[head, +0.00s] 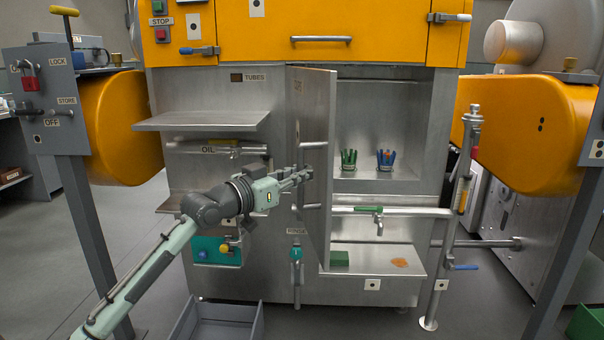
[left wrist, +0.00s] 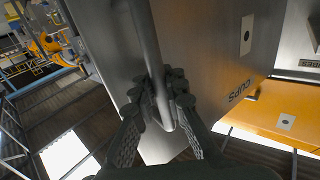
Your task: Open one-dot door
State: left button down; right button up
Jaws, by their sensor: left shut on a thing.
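The one-dot door (head: 318,105) is a grey metal panel on the front of the machine. It stands swung out, and the lit compartment (head: 375,110) behind it shows on its right. In the left wrist view the door (left wrist: 205,50) carries the label CUPS (left wrist: 240,86) and a pale plate with one dot (left wrist: 247,35). My left gripper (head: 304,174) is at the door's outer face. In the left wrist view its fingers (left wrist: 163,100) are shut around the door's long bar handle (left wrist: 150,55). My right gripper is not in view.
Green (head: 348,160) and blue (head: 385,160) finger-like items stand inside the compartment. A horizontal pipe (head: 415,212) crosses below it. A lower shelf holds a green block (head: 340,258). A metal shelf (head: 200,121) juts out left of the door. A grey bin (head: 228,325) lies on the floor.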

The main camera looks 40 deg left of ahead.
pick_arm(q)
jog(key=c, duration=1.6)
grip_release()
jog(key=shift+s+d+f, duration=0.1)
jog(key=shift+d, duration=0.25)
jog(key=shift+o, duration=0.3)
jog(key=shift+a, duration=0.1)
jog(key=shift+a, duration=0.1)
jog(key=s+a, duration=0.1)
jog(key=s, duration=1)
jog(key=shift+s+a, duration=0.4)
